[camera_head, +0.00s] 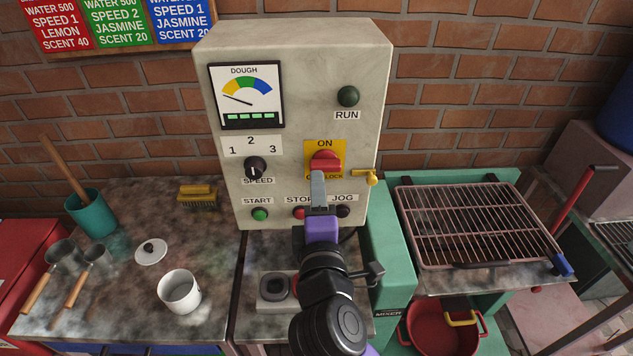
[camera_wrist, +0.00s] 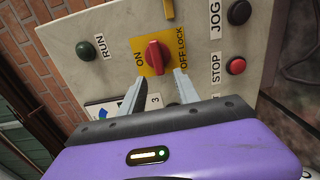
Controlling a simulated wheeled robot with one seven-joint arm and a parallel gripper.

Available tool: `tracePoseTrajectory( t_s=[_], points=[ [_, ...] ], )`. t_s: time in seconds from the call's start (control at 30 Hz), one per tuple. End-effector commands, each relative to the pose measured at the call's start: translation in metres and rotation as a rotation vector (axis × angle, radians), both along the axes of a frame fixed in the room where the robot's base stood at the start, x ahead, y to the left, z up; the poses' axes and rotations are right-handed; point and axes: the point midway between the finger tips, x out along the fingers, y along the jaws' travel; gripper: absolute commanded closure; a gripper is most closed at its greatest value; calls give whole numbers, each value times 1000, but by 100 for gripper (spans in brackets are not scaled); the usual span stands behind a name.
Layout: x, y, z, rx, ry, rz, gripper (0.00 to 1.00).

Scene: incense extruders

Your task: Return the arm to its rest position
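My gripper (camera_head: 318,178) is raised in front of the control cabinet, just below the red rotary switch (camera_head: 325,161). The switch sits on a yellow plate marked ON at its top and OFF LOCK at its bottom. In the wrist view, my gripper's two grey fingers (camera_wrist: 158,77) stand apart, with nothing held between them. The red switch (camera_wrist: 153,57) shows just beyond the gap between the fingertips. I cannot tell whether either finger touches it. The fingers hide part of the lower label in the head view.
The cabinet (camera_head: 300,50) carries a dough gauge (camera_head: 246,95), speed knob (camera_head: 255,167) and several buttons. A brass-coloured latch (camera_head: 372,178) juts out at right. The counter holds a white mug (camera_head: 179,291), teal pot (camera_head: 92,214) and brush (camera_head: 197,197). A wire rack (camera_head: 475,224) lies right.

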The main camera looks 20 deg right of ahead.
Motion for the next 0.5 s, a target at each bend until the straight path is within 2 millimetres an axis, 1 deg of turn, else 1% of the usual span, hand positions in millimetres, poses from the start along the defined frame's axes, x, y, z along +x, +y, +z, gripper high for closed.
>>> tracePoseTrajectory(
  t_s=[0.03,0.1,0.2,0.5],
  points=[
    [-6,3,-2,1,1,3,62],
    [-12,5,-2,1,1,2,62],
    [-17,6,-1,1,1,1,62],
    [-17,6,0,0,1,0,62]
  ],
)
